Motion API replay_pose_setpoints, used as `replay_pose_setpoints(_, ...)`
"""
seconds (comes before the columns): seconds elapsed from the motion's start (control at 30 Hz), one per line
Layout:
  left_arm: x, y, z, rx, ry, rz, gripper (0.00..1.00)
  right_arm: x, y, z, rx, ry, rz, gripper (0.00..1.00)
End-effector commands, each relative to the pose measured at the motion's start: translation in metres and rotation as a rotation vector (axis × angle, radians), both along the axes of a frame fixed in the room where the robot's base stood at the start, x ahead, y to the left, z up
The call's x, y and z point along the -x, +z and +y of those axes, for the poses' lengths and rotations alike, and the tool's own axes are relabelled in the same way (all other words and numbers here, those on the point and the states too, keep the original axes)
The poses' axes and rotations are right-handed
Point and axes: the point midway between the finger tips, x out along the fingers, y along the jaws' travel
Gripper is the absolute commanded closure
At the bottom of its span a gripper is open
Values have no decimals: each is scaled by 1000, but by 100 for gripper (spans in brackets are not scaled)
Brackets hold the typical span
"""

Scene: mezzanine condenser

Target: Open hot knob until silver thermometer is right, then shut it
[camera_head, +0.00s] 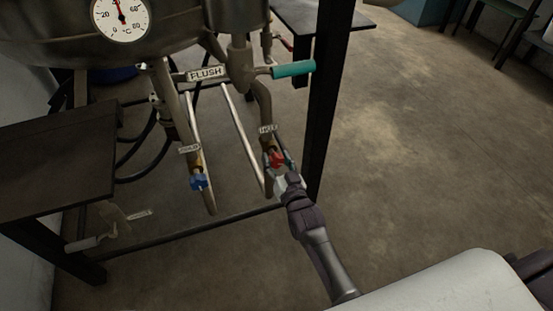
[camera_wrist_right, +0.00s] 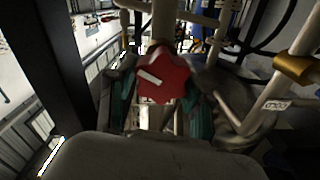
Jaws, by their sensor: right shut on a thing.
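The red star-shaped knob (camera_head: 274,159), taken as the hot one, sits on a valve low on the pipework. It also shows in the right wrist view (camera_wrist_right: 163,76), with a white mark pointing to the left and slightly up. My right gripper (camera_head: 277,163) is shut on this knob, with teal fingertips on both sides of it. A white dial thermometer (camera_head: 121,15) with a grey metal rim is at the top left, cut by the frame edge. Its needle points nearly straight up, about midway between 20 and 60 °C. My left gripper is out of view.
A blue knob (camera_head: 198,182) is on a pipe to the left. A teal lever (camera_head: 293,69) is beside the FLUSH label (camera_head: 206,73). A black upright post (camera_head: 329,100) stands just right of my gripper. A dark shelf (camera_head: 60,160) is at left.

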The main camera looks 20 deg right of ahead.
Motion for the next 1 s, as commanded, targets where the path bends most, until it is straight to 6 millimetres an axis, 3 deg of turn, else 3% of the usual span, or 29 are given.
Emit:
replay_pose_setpoints(0.3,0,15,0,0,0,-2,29,0,1,-1,-197,1,10,83)
replay_pose_setpoints(0.4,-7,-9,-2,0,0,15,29,0,1,-2,-290,1,13,83)
replay_pose_setpoints(0.6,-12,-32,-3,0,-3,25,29,0,-1,-3,-481,1,19,83)
replay_pose_setpoints(1.0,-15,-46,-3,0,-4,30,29,0,-4,-4,-841,0,30,83)
